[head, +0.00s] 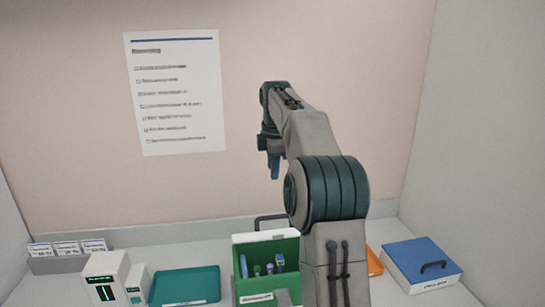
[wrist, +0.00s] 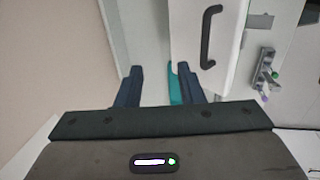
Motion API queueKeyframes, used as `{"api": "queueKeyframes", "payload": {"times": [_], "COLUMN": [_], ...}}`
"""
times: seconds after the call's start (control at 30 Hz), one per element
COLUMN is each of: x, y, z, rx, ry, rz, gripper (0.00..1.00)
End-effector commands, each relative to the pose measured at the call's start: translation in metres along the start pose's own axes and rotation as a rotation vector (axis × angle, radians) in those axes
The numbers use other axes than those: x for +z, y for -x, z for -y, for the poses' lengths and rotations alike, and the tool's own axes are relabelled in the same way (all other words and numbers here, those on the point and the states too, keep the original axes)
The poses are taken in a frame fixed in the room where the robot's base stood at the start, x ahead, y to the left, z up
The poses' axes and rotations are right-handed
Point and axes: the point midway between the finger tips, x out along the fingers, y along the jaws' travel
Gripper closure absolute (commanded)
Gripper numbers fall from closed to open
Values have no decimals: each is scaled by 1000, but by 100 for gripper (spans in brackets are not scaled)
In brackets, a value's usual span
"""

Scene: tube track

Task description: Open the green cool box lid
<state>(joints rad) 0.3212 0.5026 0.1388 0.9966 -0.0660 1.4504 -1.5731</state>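The green cool box (head: 268,288) stands at the front centre of the bench in the head view, with several tubes showing inside. Its lid (head: 257,238) stands raised at the back of the box, with a dark handle (head: 262,222) above it. In the wrist view a pale panel, apparently this lid (wrist: 190,30), carries a black handle (wrist: 208,37). My gripper (head: 274,170) is above the box, pointing down. In the wrist view its fingers (wrist: 158,85) are apart, with nothing held between them. My arm hides the box's right side.
A blue box (head: 405,258) with a shut lid stands at the right. A teal tray (head: 186,286) and white devices (head: 106,278) stand left of the green box. An orange item (head: 374,261) is partly hidden behind my arm. Card holders (head: 68,256) stand at the far left.

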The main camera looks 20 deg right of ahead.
Motion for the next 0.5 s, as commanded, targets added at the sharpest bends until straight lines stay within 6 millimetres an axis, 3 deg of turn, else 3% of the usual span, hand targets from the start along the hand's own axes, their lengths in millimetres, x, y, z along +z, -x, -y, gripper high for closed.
{"api": "queueKeyframes", "payload": {"times": [0.5], "x": [0], "y": [22], "z": [-15], "rx": [0], "ry": [1], "rz": [0], "gripper": [66]}}
